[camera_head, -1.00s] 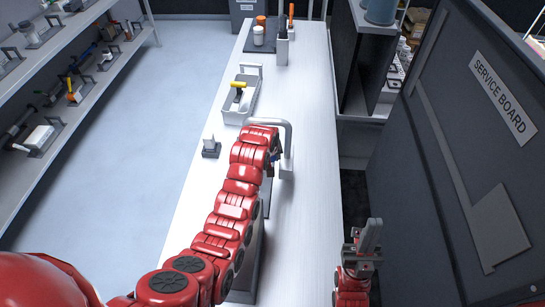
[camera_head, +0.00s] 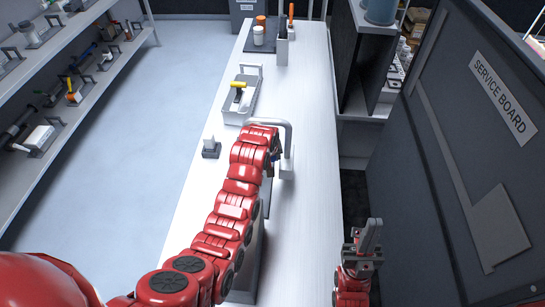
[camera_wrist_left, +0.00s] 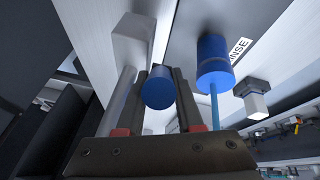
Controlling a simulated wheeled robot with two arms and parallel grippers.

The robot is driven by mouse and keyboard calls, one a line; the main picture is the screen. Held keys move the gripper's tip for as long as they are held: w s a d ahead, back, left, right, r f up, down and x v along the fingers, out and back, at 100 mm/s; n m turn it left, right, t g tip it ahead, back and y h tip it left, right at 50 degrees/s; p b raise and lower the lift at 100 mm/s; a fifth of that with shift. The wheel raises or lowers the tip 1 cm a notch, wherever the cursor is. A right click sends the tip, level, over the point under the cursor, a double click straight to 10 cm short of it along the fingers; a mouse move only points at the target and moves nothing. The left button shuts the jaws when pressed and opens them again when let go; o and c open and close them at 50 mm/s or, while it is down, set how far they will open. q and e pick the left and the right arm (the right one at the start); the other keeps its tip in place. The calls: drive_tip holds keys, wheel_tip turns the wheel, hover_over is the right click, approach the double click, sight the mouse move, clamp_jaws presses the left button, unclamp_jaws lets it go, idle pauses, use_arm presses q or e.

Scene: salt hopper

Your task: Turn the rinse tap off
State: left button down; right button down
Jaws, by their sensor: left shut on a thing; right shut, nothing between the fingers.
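The rinse tap (camera_head: 287,145) is a grey bent pipe on the white counter in the head view. My left gripper (camera_wrist_left: 152,95) is shut on a blue round knob (camera_wrist_left: 159,88), seen between its fingers in the wrist view. A blue cylinder (camera_wrist_left: 213,62) beside a label reading "NSE" has a thin blue stream (camera_wrist_left: 214,108) running from its end. In the head view my left arm's wrist hides most of the knob and gripper. My right gripper (camera_head: 371,236) is shut and empty, to the right of the counter, away from the tap.
A grey tray (camera_head: 240,104) with a yellow-handled tool stands behind the tap. A small block on a dark base (camera_head: 210,148) is left of my left wrist. The service board (camera_head: 470,140) rises on the right.

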use_arm(q)
drive_tip(key=b, duration=0.1)
drive_tip(key=g+b, duration=0.1)
drive_tip(key=shift+w+f+b, duration=0.1)
drive_tip(key=shift+w+b, duration=0.15)
drive_tip(key=shift+b, duration=0.05)
drive_tip(key=shift+w+r+g+b, duration=0.1)
drive_tip(key=shift+r+g+b, duration=0.15)
drive_tip(key=shift+b, duration=0.2)
drive_tip(key=c, duration=0.5)
unclamp_jaws()
drive_tip(key=shift+r, duration=0.1)
drive_tip(key=shift+c, duration=0.2)
